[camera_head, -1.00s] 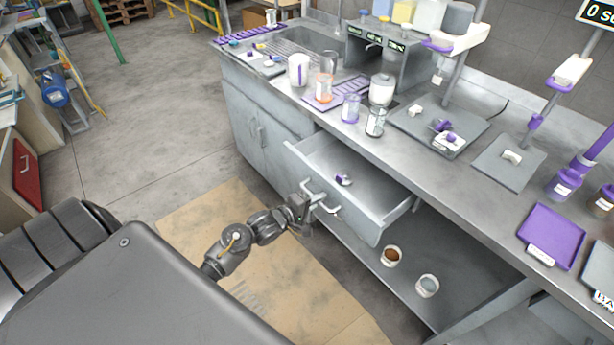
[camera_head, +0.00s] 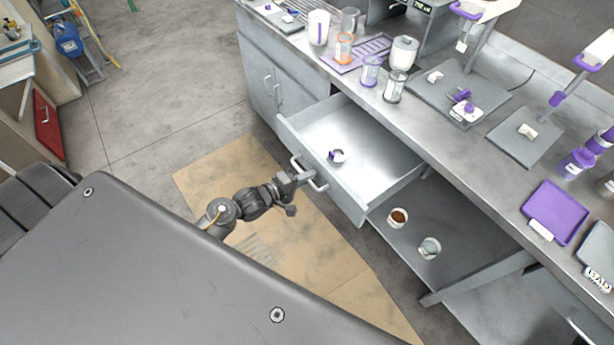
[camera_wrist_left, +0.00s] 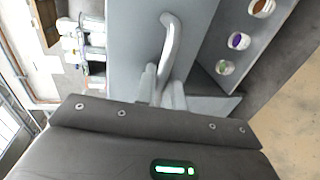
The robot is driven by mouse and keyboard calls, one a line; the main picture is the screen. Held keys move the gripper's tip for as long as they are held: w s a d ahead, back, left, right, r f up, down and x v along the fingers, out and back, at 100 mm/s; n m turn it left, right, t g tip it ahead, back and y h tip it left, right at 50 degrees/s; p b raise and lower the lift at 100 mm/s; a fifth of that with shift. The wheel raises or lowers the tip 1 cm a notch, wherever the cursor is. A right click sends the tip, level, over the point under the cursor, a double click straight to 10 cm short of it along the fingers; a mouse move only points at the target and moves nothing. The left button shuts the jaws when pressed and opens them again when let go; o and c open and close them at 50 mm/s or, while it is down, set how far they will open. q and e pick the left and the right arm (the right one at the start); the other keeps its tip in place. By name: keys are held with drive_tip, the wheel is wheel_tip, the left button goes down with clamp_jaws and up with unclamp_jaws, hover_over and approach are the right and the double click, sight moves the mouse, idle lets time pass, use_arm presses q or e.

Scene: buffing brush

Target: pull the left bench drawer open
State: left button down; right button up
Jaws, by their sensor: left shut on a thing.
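The left bench drawer (camera_head: 318,165) is pulled well out from under the grey bench top, its inside in plain view. My left gripper (camera_head: 303,178) is at the drawer's front and is shut on the bar handle (camera_head: 318,186). In the left wrist view the fingers (camera_wrist_left: 164,88) close around the lower end of the handle (camera_wrist_left: 171,38), against the grey drawer front (camera_wrist_left: 130,35). My right gripper is not in view.
On the bench (camera_head: 450,150) stand several jars, a white pot (camera_head: 402,53) and a purple tray (camera_head: 554,212). Brown cardboard (camera_head: 215,172) covers the floor below the arm.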

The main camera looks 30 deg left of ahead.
use_arm(q)
drive_tip(key=c, duration=1.6)
unclamp_jaws()
drive_tip(key=b+v, duration=0.1)
drive_tip(key=v, duration=1)
